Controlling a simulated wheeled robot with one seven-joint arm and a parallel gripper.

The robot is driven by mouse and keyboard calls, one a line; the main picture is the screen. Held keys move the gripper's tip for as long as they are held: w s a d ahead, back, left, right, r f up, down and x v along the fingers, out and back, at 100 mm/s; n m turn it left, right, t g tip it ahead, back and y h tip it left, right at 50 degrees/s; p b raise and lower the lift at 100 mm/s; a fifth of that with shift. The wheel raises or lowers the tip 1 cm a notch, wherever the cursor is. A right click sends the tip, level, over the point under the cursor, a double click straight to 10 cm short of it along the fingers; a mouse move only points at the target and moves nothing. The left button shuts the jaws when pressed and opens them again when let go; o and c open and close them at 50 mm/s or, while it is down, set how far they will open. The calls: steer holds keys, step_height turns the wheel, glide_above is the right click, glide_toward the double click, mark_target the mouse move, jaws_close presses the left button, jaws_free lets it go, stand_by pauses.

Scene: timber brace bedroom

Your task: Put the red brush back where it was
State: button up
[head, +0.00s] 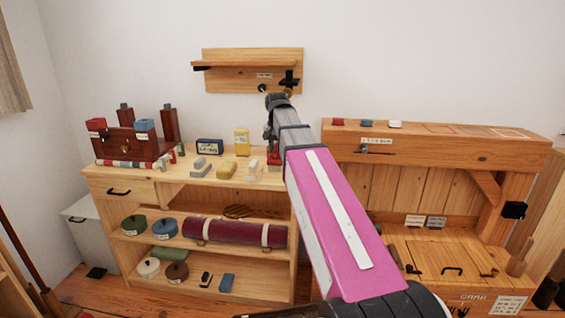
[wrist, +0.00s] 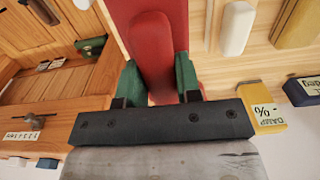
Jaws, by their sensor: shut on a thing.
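The red brush (wrist: 152,45) is between the green-tipped fingers of my gripper (wrist: 158,78) in the wrist view. The gripper is shut on its raised middle part. In the head view the red brush (head: 274,157) shows below my gripper at the right end of the shelf unit's top (head: 180,180), partly hidden by my arm. A white brush (head: 252,169), a yellow brush (head: 227,170) and a grey brush (head: 200,166) stand in a row to its left. I cannot tell whether the red brush touches the top.
A yellow box (head: 241,142) and a dark blue box (head: 209,147) stand behind the row. A dark red case (head: 130,143) is at the far left of the top. A wooden workbench (head: 440,150) stands close on the right. A wall shelf (head: 248,70) hangs above.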

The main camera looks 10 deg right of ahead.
steer(key=w+d+f, duration=0.2)
steer(key=w, duration=0.1)
steer(key=shift+d+f, duration=0.2)
steer(key=shift+d, duration=0.1)
steer(key=shift+f, duration=2)
steer(key=shift+f, duration=0.1)
steer(key=o, duration=0.8)
steer(key=shift+o, duration=0.2)
step_height(320, 180, up, 12)
steer(key=shift+r, duration=0.1)
